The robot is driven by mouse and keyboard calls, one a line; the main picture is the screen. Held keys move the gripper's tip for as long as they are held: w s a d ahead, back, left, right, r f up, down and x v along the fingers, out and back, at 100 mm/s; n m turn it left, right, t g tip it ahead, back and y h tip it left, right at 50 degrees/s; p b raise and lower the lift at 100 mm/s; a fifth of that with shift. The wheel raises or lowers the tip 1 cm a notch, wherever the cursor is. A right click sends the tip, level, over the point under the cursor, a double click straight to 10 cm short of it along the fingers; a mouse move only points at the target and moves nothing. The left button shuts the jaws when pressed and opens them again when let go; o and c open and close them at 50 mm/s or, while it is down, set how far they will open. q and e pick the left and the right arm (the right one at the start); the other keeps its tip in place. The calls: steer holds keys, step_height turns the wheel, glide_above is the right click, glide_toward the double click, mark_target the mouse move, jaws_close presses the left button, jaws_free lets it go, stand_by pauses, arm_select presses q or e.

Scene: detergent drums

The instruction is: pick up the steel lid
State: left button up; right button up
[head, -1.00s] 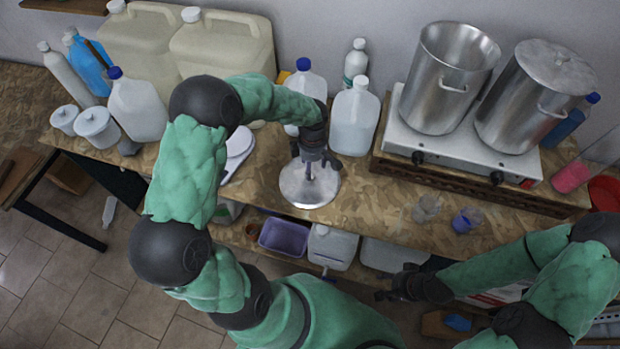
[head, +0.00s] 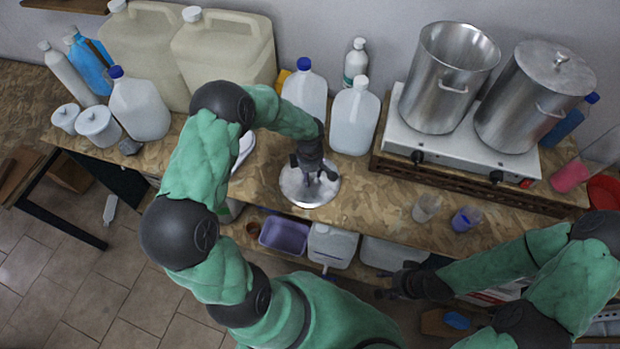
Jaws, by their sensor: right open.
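The round steel lid (head: 296,192) lies on the counter near its front edge, in the middle of the head view. My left gripper (head: 313,180) points down over the lid's middle and hides its knob. I cannot tell whether its fingers are closed around the knob. My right gripper (head: 387,286) is open and empty, low in front of the counter at the right. A second steel lid (head: 556,66) sits on the right-hand pot.
Two steel pots (head: 435,92) stand on a white burner (head: 393,135) at the right. Water jugs (head: 352,120) stand behind the lid. Small cups (head: 466,219) stand right of it. A purple tub (head: 285,237) is on the shelf below.

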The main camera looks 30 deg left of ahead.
arm_select(q)
jaws_close()
steer(key=shift+r, duration=0.15)
